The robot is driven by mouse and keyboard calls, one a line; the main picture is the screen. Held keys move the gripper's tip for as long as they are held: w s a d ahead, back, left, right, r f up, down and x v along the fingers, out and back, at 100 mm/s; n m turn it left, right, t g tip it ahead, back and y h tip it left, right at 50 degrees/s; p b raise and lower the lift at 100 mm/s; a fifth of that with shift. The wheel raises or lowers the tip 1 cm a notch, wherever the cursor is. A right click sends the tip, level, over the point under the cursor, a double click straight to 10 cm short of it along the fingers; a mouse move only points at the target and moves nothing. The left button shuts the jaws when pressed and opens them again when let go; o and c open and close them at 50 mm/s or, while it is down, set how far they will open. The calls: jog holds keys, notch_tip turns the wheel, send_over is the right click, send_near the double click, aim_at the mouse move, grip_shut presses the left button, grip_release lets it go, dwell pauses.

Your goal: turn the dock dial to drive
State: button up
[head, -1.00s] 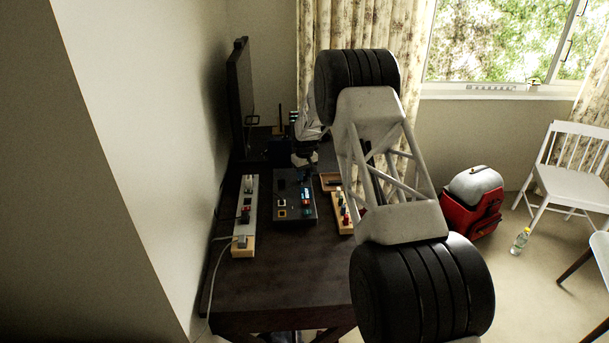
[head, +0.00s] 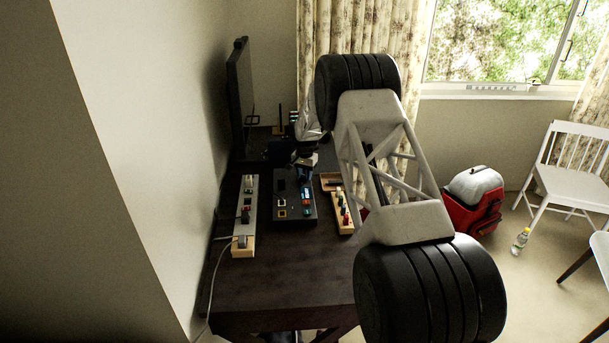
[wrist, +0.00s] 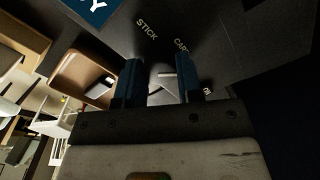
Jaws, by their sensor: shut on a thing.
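The dock (head: 293,212) is a dark panel on the desk, with several plugs and sockets on it. In the wrist view the dock's black face (wrist: 225,40) fills the top, with the words STICK and CARD and a third label mostly hidden. The dial (wrist: 162,82) is a grey knob with a white mark, between my fingers. My gripper (wrist: 161,88) is shut on the dial, one blue finger on each side. In the head view my gripper (head: 304,174) is at the dock's far end and hides the dial. I cannot tell which label the mark points to.
A white power strip (head: 247,205) lies left of the dock. A wooden block with coloured pegs (head: 343,212) stands to the right. A brown tray (wrist: 88,75) is close by in the wrist view. A monitor (head: 240,100) stands behind. The desk's front is clear.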

aim_at(305, 175)
jog(key=m, duration=0.4)
jog(key=shift+m, duration=0.4)
jog(key=o, duration=0.9)
jog(key=shift+r, duration=0.1)
jog(key=shift+r, duration=3.8)
jog(key=shift+r, duration=0.1)
